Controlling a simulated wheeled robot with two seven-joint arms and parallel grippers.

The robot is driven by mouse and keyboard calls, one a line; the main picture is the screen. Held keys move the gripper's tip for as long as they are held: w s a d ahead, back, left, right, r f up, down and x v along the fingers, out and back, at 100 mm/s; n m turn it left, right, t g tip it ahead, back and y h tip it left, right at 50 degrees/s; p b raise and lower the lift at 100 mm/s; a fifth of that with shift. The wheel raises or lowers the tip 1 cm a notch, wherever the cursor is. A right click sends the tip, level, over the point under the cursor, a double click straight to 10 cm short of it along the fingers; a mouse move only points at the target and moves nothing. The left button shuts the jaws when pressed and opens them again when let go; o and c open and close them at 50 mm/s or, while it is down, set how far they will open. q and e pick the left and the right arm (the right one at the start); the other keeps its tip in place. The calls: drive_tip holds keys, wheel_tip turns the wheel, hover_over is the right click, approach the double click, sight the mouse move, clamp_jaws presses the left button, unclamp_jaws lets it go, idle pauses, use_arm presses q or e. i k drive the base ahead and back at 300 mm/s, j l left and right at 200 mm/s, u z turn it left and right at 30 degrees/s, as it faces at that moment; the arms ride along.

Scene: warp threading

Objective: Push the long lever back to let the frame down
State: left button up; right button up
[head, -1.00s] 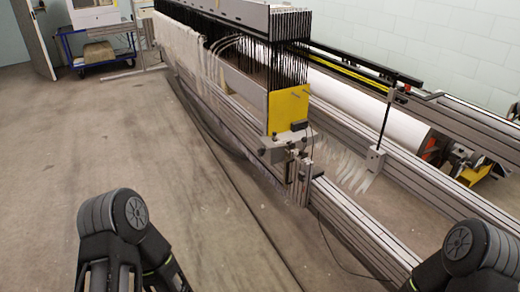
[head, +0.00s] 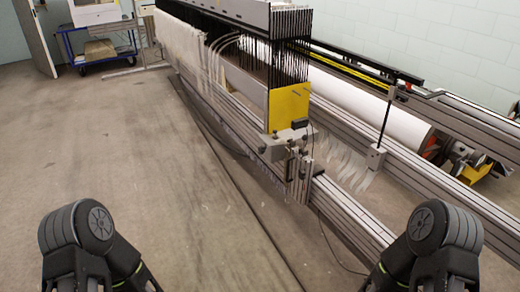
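The frame (head: 262,15) stands raised at the top of the picture, with a grey top bar and many thin black vertical rods below it. A yellow plate (head: 288,107) and a grey clamp-like mechanism (head: 285,142) sit at its near end. A thin dark upright rod (head: 385,120) rises from a small grey block on the rail to the right; I cannot tell if it is the long lever. Only upper links of my two arms show at the bottom left and bottom right. Both grippers are out of view, apart from the machine as far as I can see.
Long aluminium rails (head: 350,217) run from the near right to the far left. A large white roll (head: 365,112) lies behind them. A thin black cable hangs to the floor. The grey floor (head: 110,150) at the left is clear. A blue cart (head: 95,50) stands far back.

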sight(263, 147)
drive_tip(key=i+j+u, duration=0.1)
drive_tip(key=i+j, duration=0.25)
drive_tip(key=i, duration=0.15)
drive_tip(key=i+j+u, duration=0.1)
drive_tip(key=i+j, duration=0.2)
drive_tip(key=i, duration=0.2)
drive_tip(key=i+j+u, duration=0.15)
drive_tip(key=i, duration=0.35)
drive_tip(key=i+j+u, duration=0.1)
drive_tip(key=i+j, duration=0.25)
drive_tip(key=i, duration=0.15)
